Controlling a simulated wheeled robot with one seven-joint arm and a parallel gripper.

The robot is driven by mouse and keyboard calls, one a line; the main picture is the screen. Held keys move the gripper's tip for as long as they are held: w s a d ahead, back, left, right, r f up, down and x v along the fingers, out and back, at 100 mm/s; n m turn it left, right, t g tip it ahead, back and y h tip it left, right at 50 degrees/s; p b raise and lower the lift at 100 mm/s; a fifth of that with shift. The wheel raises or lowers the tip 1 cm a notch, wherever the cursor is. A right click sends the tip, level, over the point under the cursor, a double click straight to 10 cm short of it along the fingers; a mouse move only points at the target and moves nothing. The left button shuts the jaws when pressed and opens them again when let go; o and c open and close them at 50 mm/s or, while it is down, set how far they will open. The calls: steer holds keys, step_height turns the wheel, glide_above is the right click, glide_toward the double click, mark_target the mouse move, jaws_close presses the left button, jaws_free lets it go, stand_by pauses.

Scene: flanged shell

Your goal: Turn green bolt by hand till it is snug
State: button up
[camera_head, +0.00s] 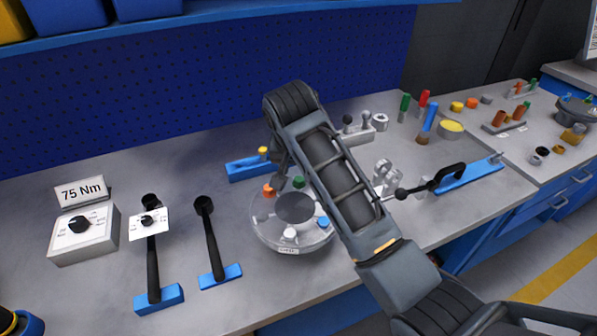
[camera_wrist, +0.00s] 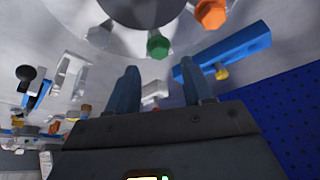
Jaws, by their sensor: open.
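The green bolt (camera_head: 299,182) sits on the back rim of the round flanged shell (camera_head: 265,230), just beside my arm. In the wrist view, the green bolt (camera_wrist: 158,46) has a hexagonal head and lies ahead of my gripper (camera_wrist: 160,70), roughly in line with the gap between its two blue-grey fingers. The fingers are apart with nothing between them, and they do not appear to touch the bolt. An orange bolt (camera_wrist: 211,13) is on the same rim beside it. How deep the green bolt is seated cannot be told. In the head view my arm hides most of the gripper.
The rim also carries a blue bolt (camera_head: 323,222) and a white bolt (camera_head: 290,235). A blue holder (camera_head: 240,171) with a yellow-topped piece stands close behind the shell. Two black-handled tools (camera_head: 211,240) stand left; a clamp on a blue base (camera_head: 470,178) lies right.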

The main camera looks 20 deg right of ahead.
steer(key=v, duration=0.4)
steer(key=shift+r, duration=0.3)
steer(key=shift+s, duration=0.1)
